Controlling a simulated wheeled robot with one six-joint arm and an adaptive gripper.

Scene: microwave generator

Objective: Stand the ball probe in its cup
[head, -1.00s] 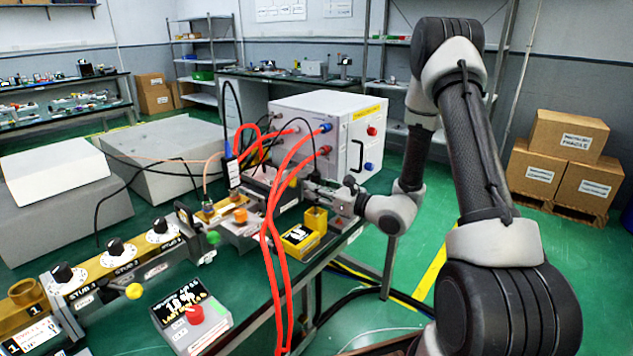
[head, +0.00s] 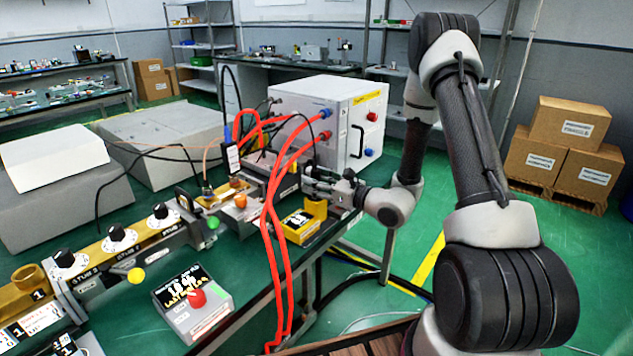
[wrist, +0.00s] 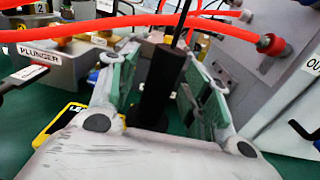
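The ball probe's dark upright handle (wrist: 160,85) shows between my fingers in the wrist view, with a thin black cable at its top. Its ball end is hidden. The green finger pads of my gripper (wrist: 158,82) stand on both sides of the handle. A narrow gap shows on the left, and the right pad is very close to it. In the head view my gripper (head: 316,183) is just above the square brass-yellow cup (head: 316,209). The cup's mouth is mostly hidden, so I cannot tell how deep the probe sits.
Red cables (head: 271,220) hang in front of the bench, left of my gripper, and cross the wrist view. A yellow meter (head: 298,226) is beside the cup. The white generator box (head: 335,120) stands behind. A grey box with a red button (head: 195,300) is at the front.

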